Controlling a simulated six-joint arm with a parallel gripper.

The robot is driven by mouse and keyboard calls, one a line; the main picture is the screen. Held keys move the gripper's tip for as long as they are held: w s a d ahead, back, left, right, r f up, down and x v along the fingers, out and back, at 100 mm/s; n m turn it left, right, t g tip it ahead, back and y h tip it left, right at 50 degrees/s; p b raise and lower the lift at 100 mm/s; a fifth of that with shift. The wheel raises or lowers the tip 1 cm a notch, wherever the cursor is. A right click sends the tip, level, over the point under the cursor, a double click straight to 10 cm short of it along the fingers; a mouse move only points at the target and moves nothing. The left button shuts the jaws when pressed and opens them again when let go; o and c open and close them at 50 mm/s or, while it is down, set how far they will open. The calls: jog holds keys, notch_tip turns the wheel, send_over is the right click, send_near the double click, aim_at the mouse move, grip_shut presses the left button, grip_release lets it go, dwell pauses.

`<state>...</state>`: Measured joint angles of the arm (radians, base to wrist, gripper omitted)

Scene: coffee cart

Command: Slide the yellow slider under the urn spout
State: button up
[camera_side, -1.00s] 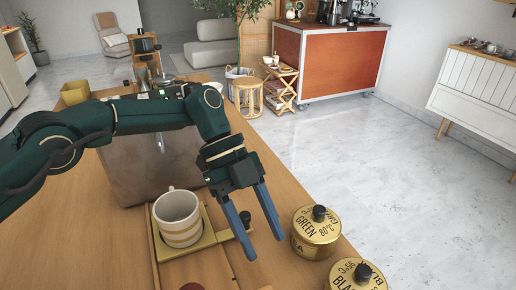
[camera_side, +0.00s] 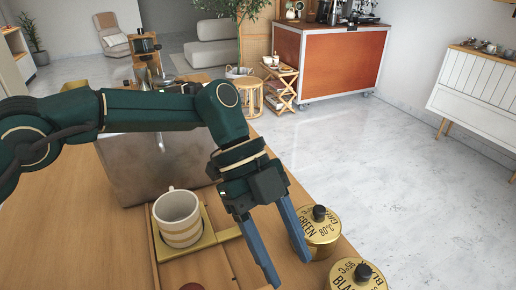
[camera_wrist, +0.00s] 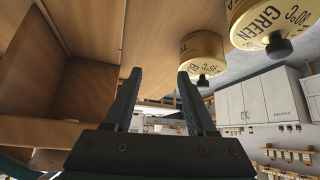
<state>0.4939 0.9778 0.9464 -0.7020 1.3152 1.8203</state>
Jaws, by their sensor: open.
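The yellow slider (camera_side: 206,243) is a flat square tray in a wooden track at the table's front, with a short handle reaching right. A white striped cup (camera_side: 177,221) stands upright on it. The handle's outer end is hidden behind my gripper's finger. The metal urn (camera_side: 150,175) stands just behind the slider; its spout is not clear to see. My gripper (camera_side: 290,268) is open and empty, to the right of the slider and nearer the camera. Its two blue fingers also show apart in the wrist view (camera_wrist: 160,76), with nothing between them.
A gold canister marked GREEN (camera_side: 324,240) stands close to the right finger. Another gold canister (camera_side: 352,277) is nearer the camera. The wooden table (camera_side: 60,230) is clear at left. The floor lies beyond its right edge.

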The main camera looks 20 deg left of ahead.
jog(key=w+a+r+n+t, duration=0.2)
jog(key=a+r+n+t, duration=0.15)
jog(key=a+r, duration=0.95)
jog(key=s+a+n+t+y, duration=0.4)
jog(key=s+a+n+t, duration=0.1)
jog(key=s+a+n, duration=0.5)
jog(key=shift+a+f+n+t+y, duration=0.3)
jog(key=shift+a+n+t+y, duration=0.1)
jog(key=shift+a+n, duration=0.9)
jog(key=shift+d, duration=0.2)
